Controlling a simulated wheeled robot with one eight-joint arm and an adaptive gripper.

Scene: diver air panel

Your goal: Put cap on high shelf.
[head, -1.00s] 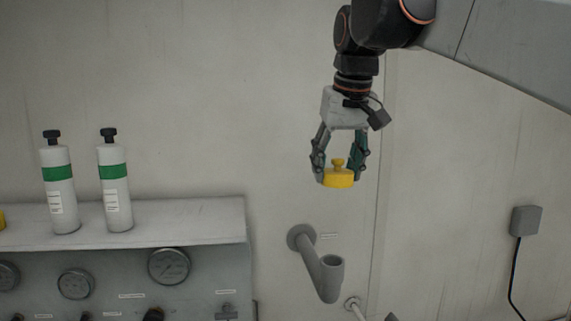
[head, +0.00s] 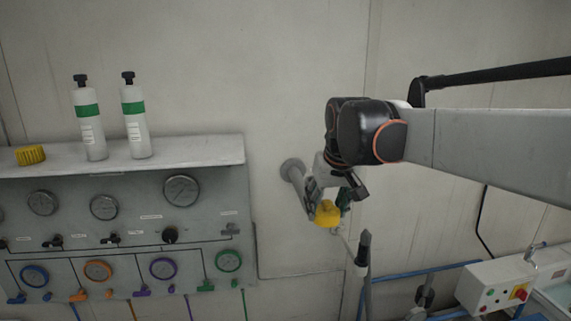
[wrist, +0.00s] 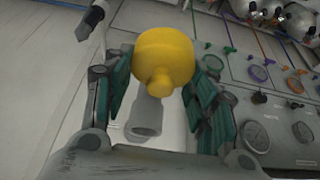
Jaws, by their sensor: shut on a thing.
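The yellow cap (head: 327,213) is held in my gripper (head: 325,204), which is shut on it. In the wrist view the cap (wrist: 163,58) sits between the two green-padded fingers, its small knob facing the camera. My gripper is to the right of the panel, in front of the grey wall pipe, partly hidden behind my arm. The shelf (head: 200,152) is the flat top of the gauge panel at the left. Two white bottles with green bands, one on the left (head: 89,125) and one on the right (head: 135,122), stand upright on it.
A yellow ribbed cap (head: 30,155) lies on the shelf's left part. The shelf is clear right of the bottles. The grey wall pipe (head: 292,170) shows beside my gripper and below the cap in the wrist view (wrist: 146,115). A control box (head: 502,288) stands lower right.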

